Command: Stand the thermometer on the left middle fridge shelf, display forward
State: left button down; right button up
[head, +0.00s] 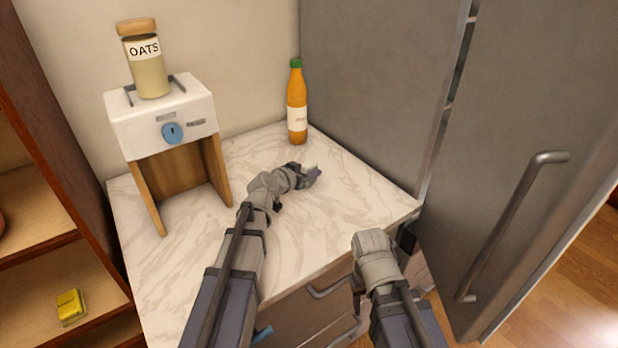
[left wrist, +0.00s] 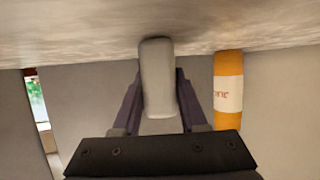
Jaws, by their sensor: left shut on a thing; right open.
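My left gripper (head: 314,175) is over the marble counter, shut on a small pale grey thing that I take to be the thermometer. In the left wrist view the thermometer (left wrist: 157,80) is a plain rounded grey block between the two fingers (left wrist: 156,110); no display shows on this side. In the head view the gripper mostly hides it. My right gripper (head: 407,238) is open, low by the counter's front corner and largely hidden by its wrist. The grey fridge door (head: 540,110) stands at the right, partly open; the shelves inside are hidden.
An orange bottle (head: 297,108) with a green cap stands at the counter's back. A white dispenser (head: 160,115) on wooden legs holds an oats jar (head: 148,65). The door handle (head: 512,220) sticks out. The marble counter's front left (head: 185,270) is clear.

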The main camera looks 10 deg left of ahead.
pick_arm(q)
jog(key=shift+r, duration=0.1)
jog(key=shift+f, duration=0.3)
jog(key=shift+c, duration=2.2)
grip_release()
jog(key=shift+r, duration=0.1)
jog(key=shift+r, duration=0.25)
jog(key=p+v, duration=0.4)
jog(key=v, duration=0.8)
jog(key=shift+f+p, duration=0.1)
jog(key=shift+p, duration=0.3)
